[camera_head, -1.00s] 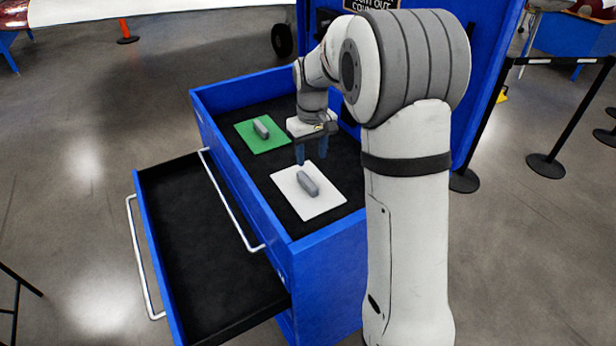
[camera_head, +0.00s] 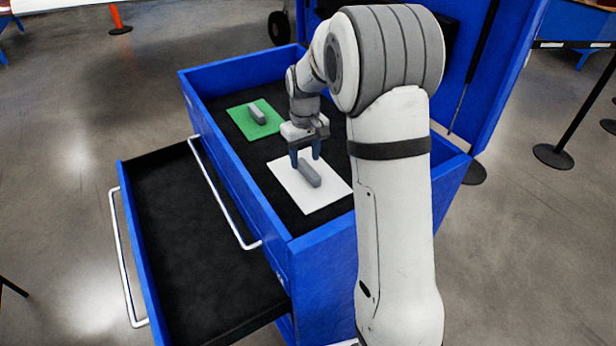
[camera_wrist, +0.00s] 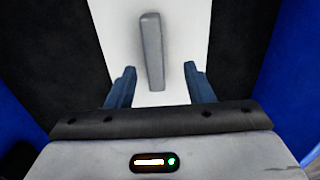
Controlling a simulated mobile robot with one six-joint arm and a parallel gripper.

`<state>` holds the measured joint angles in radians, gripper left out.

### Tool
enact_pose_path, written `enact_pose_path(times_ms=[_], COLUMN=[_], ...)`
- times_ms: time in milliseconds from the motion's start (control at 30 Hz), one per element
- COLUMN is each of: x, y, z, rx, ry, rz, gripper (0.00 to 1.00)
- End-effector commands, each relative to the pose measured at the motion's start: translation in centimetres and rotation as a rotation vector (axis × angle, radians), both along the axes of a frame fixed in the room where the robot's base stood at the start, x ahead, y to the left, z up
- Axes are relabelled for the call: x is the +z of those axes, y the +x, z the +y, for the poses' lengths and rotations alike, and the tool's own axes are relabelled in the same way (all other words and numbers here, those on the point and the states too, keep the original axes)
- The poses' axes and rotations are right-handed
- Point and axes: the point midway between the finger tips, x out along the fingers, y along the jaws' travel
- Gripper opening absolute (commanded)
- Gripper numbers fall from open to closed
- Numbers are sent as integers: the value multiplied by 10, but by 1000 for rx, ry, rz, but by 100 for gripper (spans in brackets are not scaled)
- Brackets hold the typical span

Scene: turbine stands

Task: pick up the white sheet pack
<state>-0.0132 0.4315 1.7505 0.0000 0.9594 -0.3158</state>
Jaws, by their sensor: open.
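The white sheet pack (camera_head: 316,197) lies flat on the black top of the blue cabinet, with a grey bar-shaped handle (camera_head: 309,173) on its middle. In the wrist view the white sheet (camera_wrist: 112,22) runs up the picture, and its grey handle (camera_wrist: 152,52) stands between the lines of my two fingers. My gripper (camera_head: 306,162) is open, fingers pointing down, over the far part of the white sheet. In the wrist view my gripper (camera_wrist: 160,88) has its blue fingers on either side of the handle's near end, with gaps on both sides. Whether the fingertips touch the sheet is unclear.
A green sheet (camera_head: 243,126) with a similar grey handle (camera_head: 257,113) lies farther back on the same top. The blue cabinet (camera_head: 335,238) has a raised rim around the top. An open, empty drawer (camera_head: 190,230) sticks out at the left.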

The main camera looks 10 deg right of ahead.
Motion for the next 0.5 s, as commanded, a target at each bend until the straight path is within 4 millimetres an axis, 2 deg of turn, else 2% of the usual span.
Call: enact_pose_path(times_ms=[300,500], x=[-43,-48], y=[-2,-2], z=[-9,-10], rx=[-9,-10], ry=[0,0], rz=[2,1], gripper=[47,47])
